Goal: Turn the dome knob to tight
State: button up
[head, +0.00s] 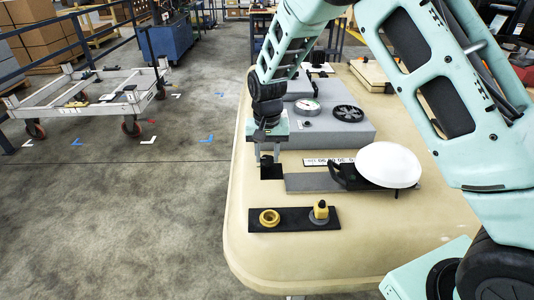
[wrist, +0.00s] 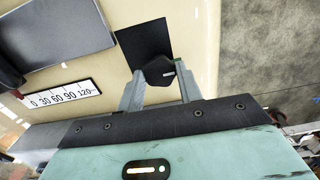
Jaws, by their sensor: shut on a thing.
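My gripper (head: 268,158) points down at the left part of the cream table. In the wrist view, its two grey fingers (wrist: 160,95) are shut on a dark faceted knob (wrist: 160,71) with a small pale mark. The knob stands at the edge of a black square plate (wrist: 145,40), which also shows under my gripper in the head view (head: 272,173). A white dome (head: 388,165) sits to the right on a black bracket (head: 343,178). A white scale strip (wrist: 65,93) reads 0, 30, 60, 90, 120. I cannot read the knob's setting.
A grey block (head: 345,130) with a gauge (head: 307,107) and a black handwheel (head: 348,113) stands behind. A black strip (head: 285,228) in front carries a brass ring (head: 269,217) and a yellow knob (head: 320,211). A white trolley (head: 85,100) stands on the floor at left.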

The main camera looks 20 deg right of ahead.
aim_at(267, 158)
jog(key=o, duration=1)
notch_tip(267, 158, up, 18)
jog(key=b, duration=0.2)
jog(key=shift+f+b, duration=0.25)
jog(key=shift+b, duration=0.05)
